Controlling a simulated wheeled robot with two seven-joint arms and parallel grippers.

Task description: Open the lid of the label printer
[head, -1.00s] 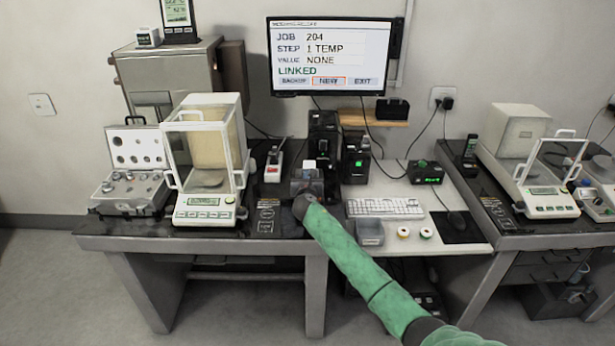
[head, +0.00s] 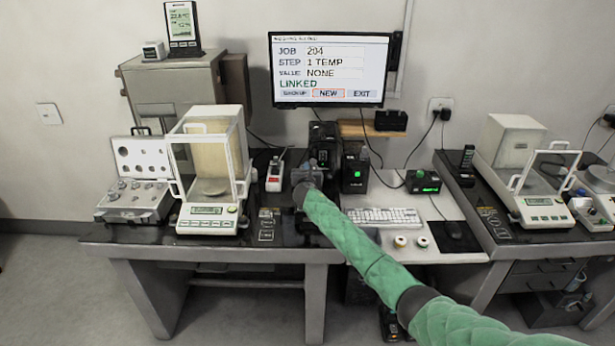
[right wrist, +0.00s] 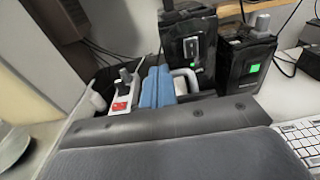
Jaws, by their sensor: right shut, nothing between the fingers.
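A black box-shaped unit (head: 322,132), which seems to be the label printer, stands at the back of the middle table, under the monitor. In the right wrist view this black unit (right wrist: 194,52) has a pale panel on its front; I cannot tell how its lid stands. My right gripper (head: 312,165) is in front of the unit and hides its lower part. Its bluish fingers (right wrist: 157,80) are shut and empty, pointing toward the back of the table; contact cannot be told. A white curved piece (right wrist: 186,82) shows just right of the fingers. My left gripper is not in view.
A second black unit with a green light (head: 355,172) stands close on the right. A red and white device (head: 275,175) and a glass-sided balance (head: 208,170) stand on the left. A keyboard (head: 383,217) lies in front on the right.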

